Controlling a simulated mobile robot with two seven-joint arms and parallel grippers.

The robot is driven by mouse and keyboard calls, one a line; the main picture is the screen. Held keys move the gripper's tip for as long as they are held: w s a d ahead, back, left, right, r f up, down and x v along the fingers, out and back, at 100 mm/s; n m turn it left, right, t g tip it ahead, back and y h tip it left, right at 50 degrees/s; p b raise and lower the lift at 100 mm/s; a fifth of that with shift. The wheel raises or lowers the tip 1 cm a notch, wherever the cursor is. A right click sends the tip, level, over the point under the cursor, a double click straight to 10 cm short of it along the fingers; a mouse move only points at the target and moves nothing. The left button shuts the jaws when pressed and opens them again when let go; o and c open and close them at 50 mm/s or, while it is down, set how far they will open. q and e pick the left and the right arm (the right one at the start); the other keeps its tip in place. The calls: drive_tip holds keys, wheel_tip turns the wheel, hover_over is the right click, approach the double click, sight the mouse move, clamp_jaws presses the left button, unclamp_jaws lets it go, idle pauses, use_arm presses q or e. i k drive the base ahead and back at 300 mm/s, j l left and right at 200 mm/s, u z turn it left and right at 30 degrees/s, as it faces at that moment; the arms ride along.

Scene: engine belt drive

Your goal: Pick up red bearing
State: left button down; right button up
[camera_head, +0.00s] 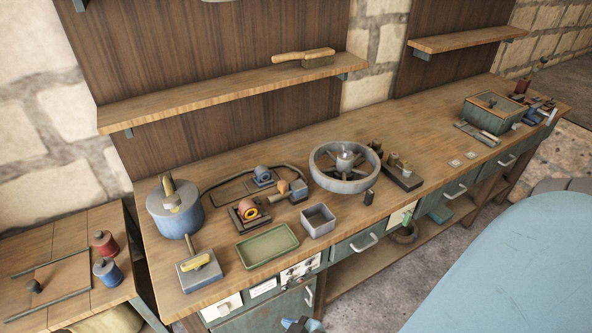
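A small block-shaped bearing with a red-orange ring (248,210) sits on a dark base on the workbench (345,212), left of centre. It looks like the red bearing. A similar blue bearing (263,177) stands just behind it, inside a thin dark belt-like loop (228,179). A grey block with a tan knob (298,190) is close on its right.
A green tray (266,246) and a grey open box (318,220) lie in front of the bearing. A blue pot (174,209) stands left, a spoked wheel (345,167) right. A shelf (230,90) hangs above. A cut-off blue piece (301,325) at the bottom edge is unclear.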

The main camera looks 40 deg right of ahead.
sight(248, 212)
drive_tip(key=k+z, duration=0.1)
drive_tip(key=z, duration=0.8)
